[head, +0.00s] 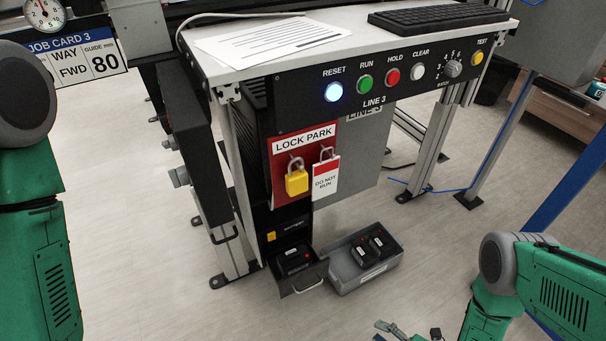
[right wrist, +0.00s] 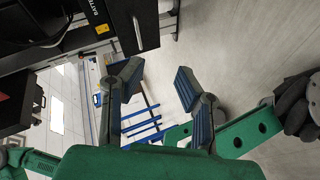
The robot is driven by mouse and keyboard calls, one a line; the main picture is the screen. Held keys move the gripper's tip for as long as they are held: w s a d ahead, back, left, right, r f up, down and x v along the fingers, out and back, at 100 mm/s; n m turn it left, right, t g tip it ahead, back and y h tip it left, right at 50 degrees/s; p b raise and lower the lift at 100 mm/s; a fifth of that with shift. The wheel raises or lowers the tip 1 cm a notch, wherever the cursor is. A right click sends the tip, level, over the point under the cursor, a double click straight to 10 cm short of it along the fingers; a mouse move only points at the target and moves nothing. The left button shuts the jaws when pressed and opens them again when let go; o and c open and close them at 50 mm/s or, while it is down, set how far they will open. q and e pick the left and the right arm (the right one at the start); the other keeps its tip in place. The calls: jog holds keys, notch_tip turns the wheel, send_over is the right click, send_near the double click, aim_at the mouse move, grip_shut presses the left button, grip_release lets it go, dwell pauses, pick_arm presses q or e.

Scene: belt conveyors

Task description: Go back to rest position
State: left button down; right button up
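My right gripper (head: 408,331) shows at the bottom edge of the head view, partly cut off. In the right wrist view its two blue-padded fingers (right wrist: 157,78) stand well apart with nothing between them. It is in front of the grey bin and the drawer, apart from both. My left arm's green links show at the left edge of the head view. The left gripper is not identifiable in either view.
A control desk (head: 350,50) with a lit RESET button stands ahead. A lock park board (head: 303,165) holds a yellow padlock. Below are an open drawer (head: 303,289) and a grey bin (head: 352,283), both holding black battery-like packs. The floor in front is clear.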

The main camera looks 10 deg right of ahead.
jog(key=w+a+r+m+g+h, duration=0.1)
jog(key=a+r+m+g+h, duration=0.3)
jog(key=m, duration=0.5)
jog(key=s+d+r+m+g+h, duration=0.3)
jog(key=s+d+r+m, duration=0.1)
jog(key=s+r+m, duration=0.25)
jog(key=s+d+r+m+g+h, duration=0.2)
jog(key=s+d+r+m+g, duration=0.15)
jog(key=s+r+m, duration=0.35)
notch_tip(320, 180, up, 14)
jog(key=w+n+p, duration=0.1)
jog(key=p, duration=1.2)
jog(key=shift+w+r+p, duration=0.15)
jog(key=shift+r+p, duration=0.1)
jog(key=shift+p, duration=0.05)
jog(key=shift+w+d+n, duration=0.1)
jog(key=shift+n, duration=0.15)
